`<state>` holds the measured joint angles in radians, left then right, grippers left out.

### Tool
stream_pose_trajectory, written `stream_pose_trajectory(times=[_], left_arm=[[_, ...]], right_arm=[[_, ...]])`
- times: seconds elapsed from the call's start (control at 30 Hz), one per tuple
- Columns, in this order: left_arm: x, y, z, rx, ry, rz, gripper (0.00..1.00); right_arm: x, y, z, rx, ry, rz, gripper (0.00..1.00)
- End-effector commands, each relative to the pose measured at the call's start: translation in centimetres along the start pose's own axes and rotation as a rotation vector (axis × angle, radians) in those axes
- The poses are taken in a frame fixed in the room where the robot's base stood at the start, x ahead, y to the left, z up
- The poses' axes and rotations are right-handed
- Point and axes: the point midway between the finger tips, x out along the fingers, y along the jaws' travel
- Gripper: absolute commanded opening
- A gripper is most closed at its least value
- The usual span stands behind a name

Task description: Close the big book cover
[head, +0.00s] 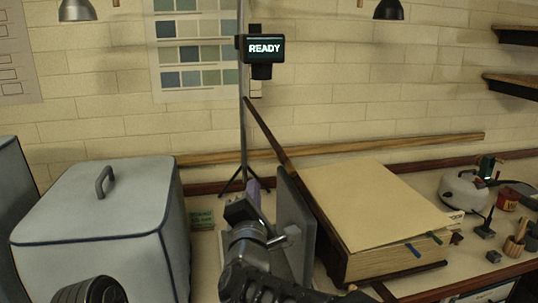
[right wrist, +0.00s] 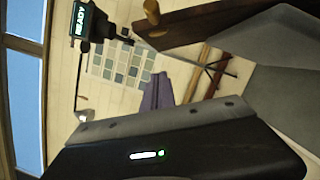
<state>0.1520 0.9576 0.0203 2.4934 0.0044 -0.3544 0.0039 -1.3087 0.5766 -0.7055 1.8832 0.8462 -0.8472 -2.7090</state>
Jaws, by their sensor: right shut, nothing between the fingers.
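The big book lies at the right of the head view, with its thick cream page block (head: 380,205) face up. Its dark brown cover (head: 287,162) stands raised along the left side of the pages, tilted and seen almost edge-on. My right gripper (head: 253,190) is shut and empty, its purple fingers pointing away, just left of the cover. Its arm hides the front of that area. In the right wrist view the shut fingers (right wrist: 157,92) show with nothing between them. A dark brown board, probably the cover (right wrist: 215,25), is above them, apart. My left gripper is out of view.
A large grey lidded box (head: 95,220) stands at the left. A stand with a READY display (head: 265,48) rises behind my right gripper. Small tools, a white device (head: 464,190) and a wooden cup (head: 514,245) crowd the table right of the book.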

Motion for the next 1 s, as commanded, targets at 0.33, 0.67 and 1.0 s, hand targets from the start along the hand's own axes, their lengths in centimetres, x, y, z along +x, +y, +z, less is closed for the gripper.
stream_pose_trajectory(times=[0.33,0.67,1.0], left_arm=[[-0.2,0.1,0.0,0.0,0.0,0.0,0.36],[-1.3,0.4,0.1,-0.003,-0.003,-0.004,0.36],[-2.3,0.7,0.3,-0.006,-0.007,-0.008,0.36]], right_arm=[[1.3,0.0,0.0,0.0,-0.001,-0.002,0.0],[7.1,0.0,0.1,-0.002,-0.002,-0.002,0.0],[10.8,0.0,2.8,0.003,-0.001,-0.001,0.0]])
